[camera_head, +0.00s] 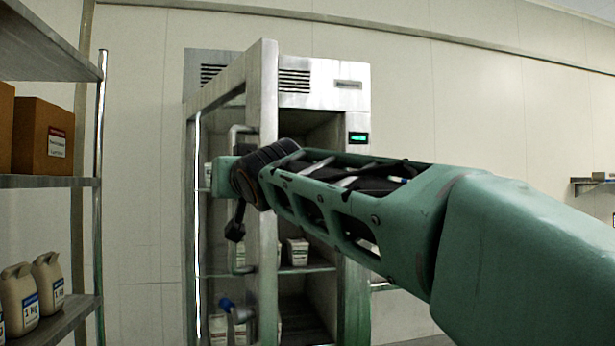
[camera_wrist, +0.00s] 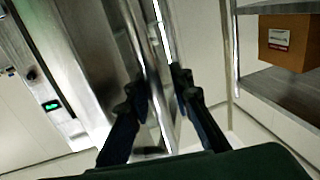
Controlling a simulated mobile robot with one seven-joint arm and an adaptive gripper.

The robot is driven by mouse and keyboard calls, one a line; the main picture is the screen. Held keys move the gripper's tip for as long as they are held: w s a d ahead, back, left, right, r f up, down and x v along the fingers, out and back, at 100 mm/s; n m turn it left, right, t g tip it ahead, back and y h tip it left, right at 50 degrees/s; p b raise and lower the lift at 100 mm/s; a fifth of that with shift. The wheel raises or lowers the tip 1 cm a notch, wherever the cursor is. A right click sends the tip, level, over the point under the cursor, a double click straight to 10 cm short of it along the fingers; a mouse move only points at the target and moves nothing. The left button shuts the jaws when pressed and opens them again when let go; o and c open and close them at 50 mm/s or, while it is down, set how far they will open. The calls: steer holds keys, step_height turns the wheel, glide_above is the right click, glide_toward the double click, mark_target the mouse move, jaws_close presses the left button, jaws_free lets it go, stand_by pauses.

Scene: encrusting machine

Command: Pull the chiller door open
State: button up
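The chiller (camera_head: 325,75) is a steel cabinet with vents at the top and a small lit green display. Its glass door (camera_head: 268,100) stands swung out from the cabinet, with shelves visible in the gap to its right. A bent door handle (camera_head: 237,132) shows on the door's left side. My arm reaches in from the right across the chiller, and its wrist hides part of the door. In the wrist view my gripper (camera_wrist: 160,88) has its dark fingers spread, with the steel door edge (camera_wrist: 148,50) between or just beyond them. Contact cannot be told.
A shelf rack (camera_head: 50,182) stands at the left, with brown boxes (camera_head: 42,138) and pale jugs (camera_head: 47,282). It also shows at the right of the wrist view (camera_wrist: 275,85). A small wall shelf (camera_head: 592,182) is at the far right.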

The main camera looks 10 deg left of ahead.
steer(key=shift+s+f, duration=0.1)
steer(key=s+a+b, duration=0.2)
steer(key=s+b, duration=0.6)
steer(key=s, duration=0.4)
steer(key=shift+s+r, duration=0.25)
stand_by(0.7)
steer(key=shift+w+f, duration=0.2)
steer(key=shift+w, duration=0.05)
steer(key=shift+c, duration=0.2)
